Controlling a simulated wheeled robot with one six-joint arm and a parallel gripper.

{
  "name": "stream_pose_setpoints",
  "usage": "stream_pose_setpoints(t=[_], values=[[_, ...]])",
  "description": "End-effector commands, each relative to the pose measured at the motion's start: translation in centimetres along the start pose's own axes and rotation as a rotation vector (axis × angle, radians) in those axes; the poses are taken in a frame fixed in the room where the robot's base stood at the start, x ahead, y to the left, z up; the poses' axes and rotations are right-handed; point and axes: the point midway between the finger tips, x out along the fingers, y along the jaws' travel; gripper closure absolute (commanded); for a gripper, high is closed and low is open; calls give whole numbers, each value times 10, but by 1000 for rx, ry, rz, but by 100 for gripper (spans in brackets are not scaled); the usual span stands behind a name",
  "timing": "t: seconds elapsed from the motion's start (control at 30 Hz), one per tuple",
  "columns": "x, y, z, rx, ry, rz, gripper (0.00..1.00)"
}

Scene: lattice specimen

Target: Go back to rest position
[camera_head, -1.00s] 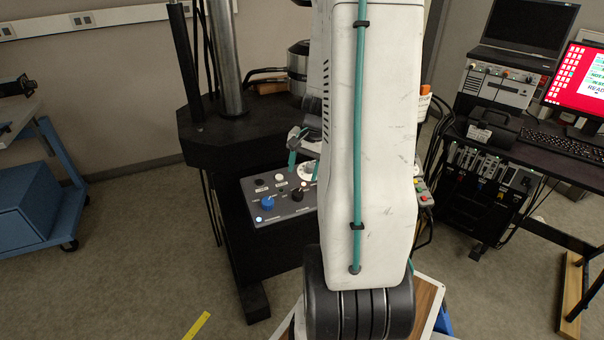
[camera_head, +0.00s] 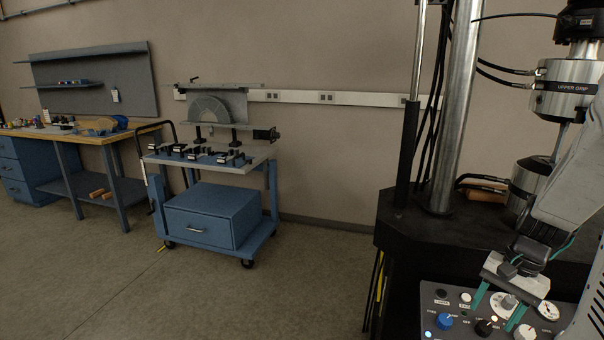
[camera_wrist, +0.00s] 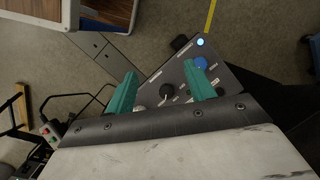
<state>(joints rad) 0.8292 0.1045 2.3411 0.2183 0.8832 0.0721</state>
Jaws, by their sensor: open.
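My gripper (camera_head: 497,309) is at the lower right of the head view, in front of the testing machine's control panel (camera_head: 462,300). Its two green fingers are spread apart with nothing between them. In the wrist view my gripper (camera_wrist: 163,88) also shows open and empty, with the panel's knobs and blue light (camera_wrist: 200,42) beyond the fingers. I cannot tell whether the fingertips touch the panel.
The testing machine's black base (camera_head: 395,225) and steel column (camera_head: 455,110) stand close to my arm. A blue cart (camera_head: 215,215) and a workbench (camera_head: 75,135) line the wall. Floor between them is clear.

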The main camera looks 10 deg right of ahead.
Motion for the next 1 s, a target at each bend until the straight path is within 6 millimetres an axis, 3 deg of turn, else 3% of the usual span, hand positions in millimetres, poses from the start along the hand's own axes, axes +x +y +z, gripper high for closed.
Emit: stream_pose_setpoints(t=[0.1, 0.3, 0.6, 0.8, 1.0], values=[[-23, -22, 47, -162, -10, 48, 46], [-55, -47, 131, -454, 6, 137, 46], [-84, -53, 234, -857, 122, 209, 46], [-96, -58, 268, -1024, 217, 175, 46], [-97, -62, 277, -1065, 227, 166, 46]])
